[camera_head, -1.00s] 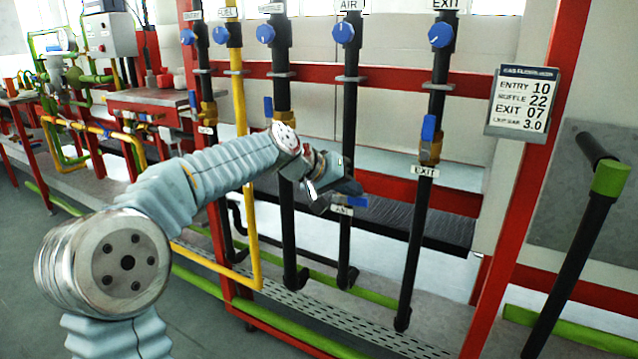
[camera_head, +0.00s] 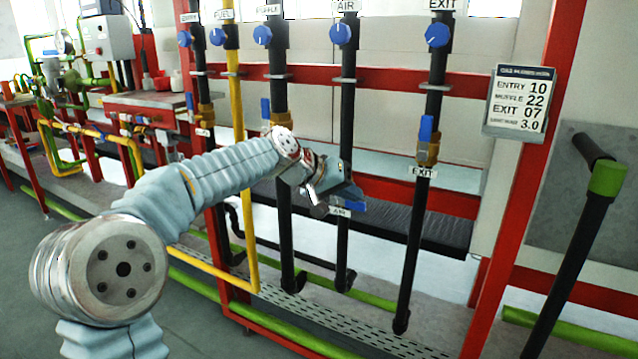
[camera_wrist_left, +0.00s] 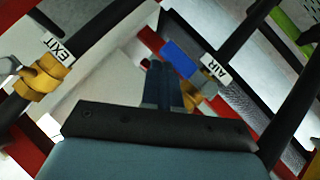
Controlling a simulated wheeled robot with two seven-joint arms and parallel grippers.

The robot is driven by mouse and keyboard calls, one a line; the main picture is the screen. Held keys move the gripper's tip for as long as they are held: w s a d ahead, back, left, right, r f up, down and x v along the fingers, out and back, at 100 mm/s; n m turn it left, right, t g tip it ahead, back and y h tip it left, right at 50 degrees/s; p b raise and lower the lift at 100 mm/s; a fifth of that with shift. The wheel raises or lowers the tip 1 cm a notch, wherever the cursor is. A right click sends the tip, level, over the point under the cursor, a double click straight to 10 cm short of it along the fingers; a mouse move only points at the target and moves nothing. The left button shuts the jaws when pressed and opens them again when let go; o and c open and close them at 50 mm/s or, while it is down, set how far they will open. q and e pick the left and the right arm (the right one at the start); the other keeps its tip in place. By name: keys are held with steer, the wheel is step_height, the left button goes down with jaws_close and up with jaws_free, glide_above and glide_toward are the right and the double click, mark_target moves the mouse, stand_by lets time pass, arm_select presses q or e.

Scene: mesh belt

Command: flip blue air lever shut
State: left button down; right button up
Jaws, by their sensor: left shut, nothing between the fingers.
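The blue air lever (camera_head: 354,206) sits by the lower AIR label (camera_head: 340,211) on the dark air pipe and sticks out sideways, across the pipe. My left gripper (camera_head: 350,192) is just above it in the head view and partly covers the valve. The lever (camera_wrist_left: 181,58) also shows in the left wrist view, with its brass valve body (camera_wrist_left: 202,88) partly behind my fingers. My left gripper's fingers (camera_wrist_left: 160,78) are shut and empty, close beside the lever. I cannot tell whether they touch it. My right gripper is out of view.
The exit pipe's valve (camera_head: 428,150) with an upright blue lever stands to the right. Another upright blue lever (camera_head: 265,110) is to the left. A yellow fuel pipe (camera_head: 240,130) and red frame posts (camera_head: 530,170) stand around. Open space lies in front of the pipes.

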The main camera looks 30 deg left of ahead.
arm_select(q)
steer(key=s+r+p, duration=0.2)
steer(key=s+r, duration=0.5)
steer(key=r, duration=0.4)
steer(key=shift+p, duration=0.35)
steer(key=shift+a, duration=0.15)
